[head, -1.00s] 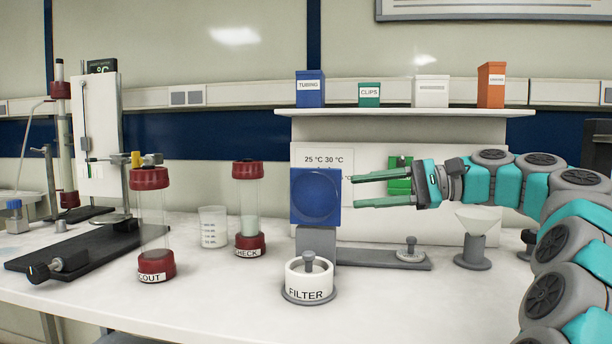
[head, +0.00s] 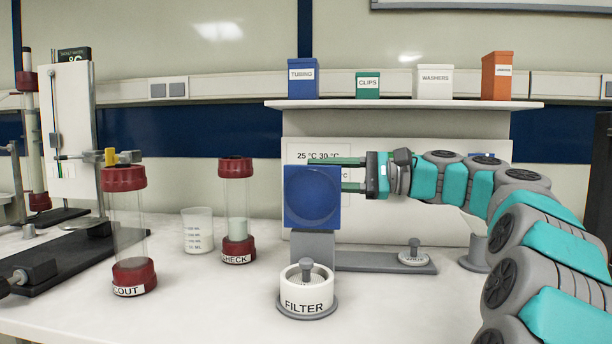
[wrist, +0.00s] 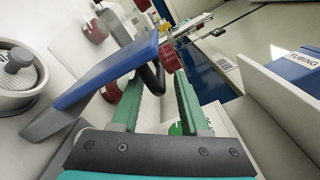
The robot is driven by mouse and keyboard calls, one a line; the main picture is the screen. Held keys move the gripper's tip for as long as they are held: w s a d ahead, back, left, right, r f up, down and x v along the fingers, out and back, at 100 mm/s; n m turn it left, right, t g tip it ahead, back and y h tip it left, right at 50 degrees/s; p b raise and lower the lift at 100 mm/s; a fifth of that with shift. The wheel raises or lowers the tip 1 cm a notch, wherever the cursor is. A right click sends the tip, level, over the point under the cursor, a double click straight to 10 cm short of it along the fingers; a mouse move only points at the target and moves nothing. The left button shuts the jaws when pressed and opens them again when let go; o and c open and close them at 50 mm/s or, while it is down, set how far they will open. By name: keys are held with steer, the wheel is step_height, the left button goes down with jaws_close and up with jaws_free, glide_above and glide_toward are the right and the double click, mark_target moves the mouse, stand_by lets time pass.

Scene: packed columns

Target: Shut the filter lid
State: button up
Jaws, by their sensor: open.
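The filter lid is a blue square plate (head: 312,196) with a round recess, standing upright on a grey hinge arm (head: 313,246). The white filter cup (head: 304,300), labelled FILTER, sits in front of it with a grey knob inside and its top uncovered. My gripper (head: 345,174) is open and reaches in from the right behind the lid. The upper finger shows along the lid's top edge; the lower finger's end is hidden behind the plate. In the wrist view the lid (wrist: 95,78) lies left of my fingers (wrist: 158,82), and a dark curved handle (wrist: 151,78) on it shows between them.
A capped column labelled CHECK (head: 237,212), a beaker (head: 197,231) and another red-capped column (head: 126,232) stand to the left. A shelf (head: 400,104) with several boxes is above. A small knobbed disc (head: 413,256) sits on the grey base at right.

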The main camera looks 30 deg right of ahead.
steer(key=shift+x, duration=1.55)
jaws_close()
steer(key=shift+r, duration=0.1)
